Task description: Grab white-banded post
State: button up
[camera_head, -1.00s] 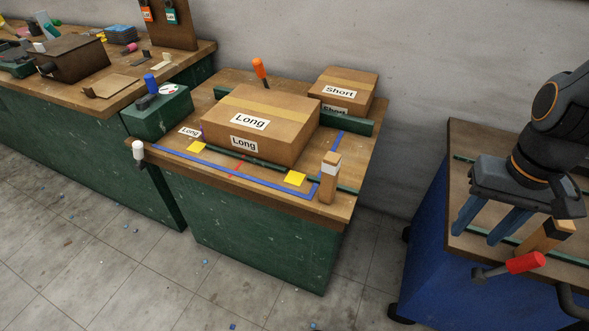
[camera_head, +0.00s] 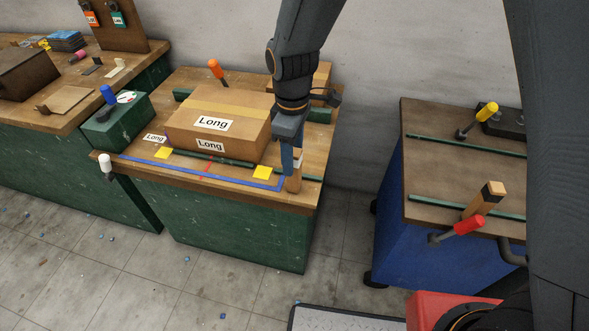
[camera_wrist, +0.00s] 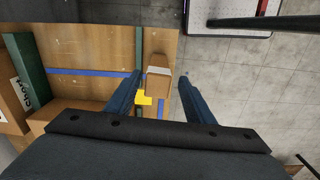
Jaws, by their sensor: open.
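The white-banded post (camera_head: 294,184) is a short wooden block standing upright at the front right corner of the middle bench. In the head view my gripper (camera_head: 292,168) is over its upper part and hides some of it, leaving a bit of the white band at the right. In the wrist view the post (camera_wrist: 158,88) with its pale band shows between the two blue fingers of my gripper (camera_wrist: 159,78). The fingers are apart, with a gap on each side of the post; whether they reach down around it is hard to tell.
A large "Long" box (camera_head: 222,122) stands left of the post, beside blue tape and a yellow square (camera_head: 263,172). A second box behind is mostly hidden by my arm. A dark-topped post (camera_head: 484,201) and red-handled lever (camera_head: 458,230) are on the blue cart.

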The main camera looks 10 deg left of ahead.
jog(key=shift+w+d+f+p, duration=0.1)
jog(key=shift+f+p, duration=0.45)
jog(key=shift+f, duration=1.15)
jog(key=shift+w+d+f+p, duration=0.1)
jog(key=shift+f+p, duration=0.4)
jog(key=shift+f, duration=1.2)
jog(key=c, duration=1.1)
jog(key=shift+r, duration=0.1)
